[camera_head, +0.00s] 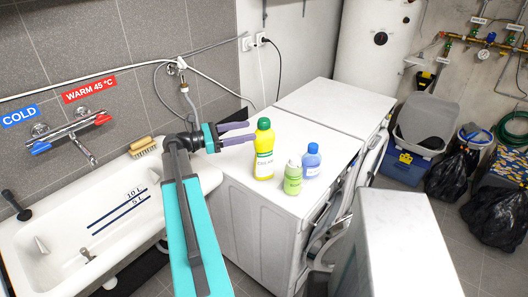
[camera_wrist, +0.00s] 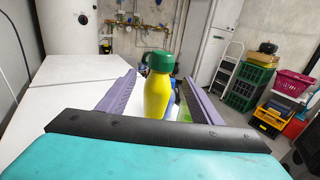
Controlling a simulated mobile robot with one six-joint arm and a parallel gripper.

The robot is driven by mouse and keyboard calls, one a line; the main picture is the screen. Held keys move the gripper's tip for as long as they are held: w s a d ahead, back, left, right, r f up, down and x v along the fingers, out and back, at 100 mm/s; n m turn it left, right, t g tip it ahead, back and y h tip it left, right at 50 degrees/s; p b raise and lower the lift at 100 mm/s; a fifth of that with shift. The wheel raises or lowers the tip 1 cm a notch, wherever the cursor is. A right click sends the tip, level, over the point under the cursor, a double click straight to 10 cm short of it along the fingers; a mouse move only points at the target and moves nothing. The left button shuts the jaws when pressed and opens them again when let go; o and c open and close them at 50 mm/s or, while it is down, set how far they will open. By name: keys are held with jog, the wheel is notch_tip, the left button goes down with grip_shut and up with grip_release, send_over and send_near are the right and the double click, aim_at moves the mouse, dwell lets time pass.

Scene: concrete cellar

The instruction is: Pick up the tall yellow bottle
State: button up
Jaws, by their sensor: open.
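The tall yellow bottle (camera_head: 264,152) with a green cap stands upright on the white washing machine top (camera_head: 235,175). Two shorter bottles, one light green (camera_head: 292,178) and one blue (camera_head: 311,162), stand close to its right. My gripper (camera_head: 245,132) is open just left of the yellow bottle at about the height of its upper part. In the wrist view the yellow bottle (camera_wrist: 158,88) shows ahead, between the two purple fingers (camera_wrist: 160,85) as seen from there. The bottle's lower part is hidden by my gripper in that view. The other two bottles are mostly hidden behind it.
A white sink (camera_head: 75,225) with a brush (camera_head: 143,147) on its rim lies to the left. A second machine top (camera_head: 330,108) adjoins behind, with clear surface. A hose (camera_head: 215,80) hangs on the wall.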

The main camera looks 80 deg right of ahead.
aim_at(264, 127)
jog(key=shift+x, duration=1.25)
jog(key=shift+s+d+r+p, duration=0.2)
jog(key=shift+s+d+p, duration=0.15)
jog(key=shift+s+p, duration=0.5)
jog(key=shift+p+x, duration=0.8)
jog(key=shift+x, duration=0.85)
jog(key=shift+f, duration=0.1)
grip_shut()
